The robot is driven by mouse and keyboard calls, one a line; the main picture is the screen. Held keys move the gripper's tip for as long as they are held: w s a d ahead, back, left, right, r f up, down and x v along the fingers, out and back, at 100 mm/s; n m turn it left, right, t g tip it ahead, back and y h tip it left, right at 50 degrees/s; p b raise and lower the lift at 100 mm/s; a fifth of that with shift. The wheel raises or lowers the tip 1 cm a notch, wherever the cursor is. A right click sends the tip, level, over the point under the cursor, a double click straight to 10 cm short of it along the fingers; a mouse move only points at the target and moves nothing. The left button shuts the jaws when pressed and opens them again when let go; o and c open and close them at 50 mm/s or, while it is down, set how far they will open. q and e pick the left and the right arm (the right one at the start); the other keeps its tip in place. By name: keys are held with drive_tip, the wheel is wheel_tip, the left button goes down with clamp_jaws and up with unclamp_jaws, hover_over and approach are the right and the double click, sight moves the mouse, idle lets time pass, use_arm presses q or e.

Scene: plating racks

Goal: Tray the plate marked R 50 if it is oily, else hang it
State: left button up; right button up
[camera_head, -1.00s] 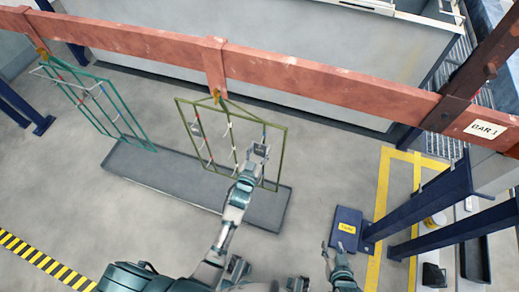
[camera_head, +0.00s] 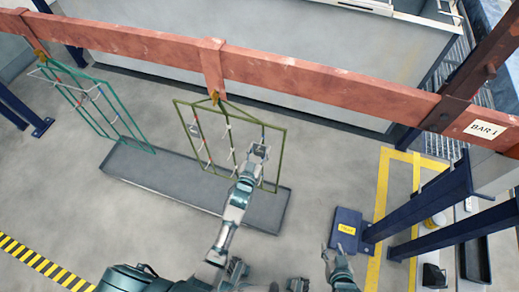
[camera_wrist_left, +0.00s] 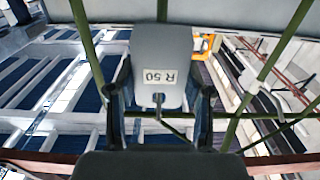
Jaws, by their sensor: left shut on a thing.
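The plate marked R 50 (camera_wrist_left: 155,45) is a grey piece with a white label, seen upside down in the left wrist view. It sits between the fingers of my left gripper (camera_wrist_left: 158,108), which is shut on it. A small hook shows at its near edge. I see no clear oily film on the visible face. In the head view my left gripper (camera_head: 259,152) is at the right part of the olive rack (camera_head: 284,150), which hangs from the red bar. Whether the plate touches the rack is unclear. My right gripper (camera_head: 327,256) is empty, its fingers apart, low in the view.
A teal rack (camera_head: 118,103) hangs further left. A long grey tray (camera_head: 180,187) lies on the floor below both racks. The red bar (camera_head: 300,75) crosses above. Front floor is mostly clear.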

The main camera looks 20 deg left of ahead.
use_arm(q)
drive_tip(key=o, duration=1.4)
drive_tip(key=shift+c, duration=0.2)
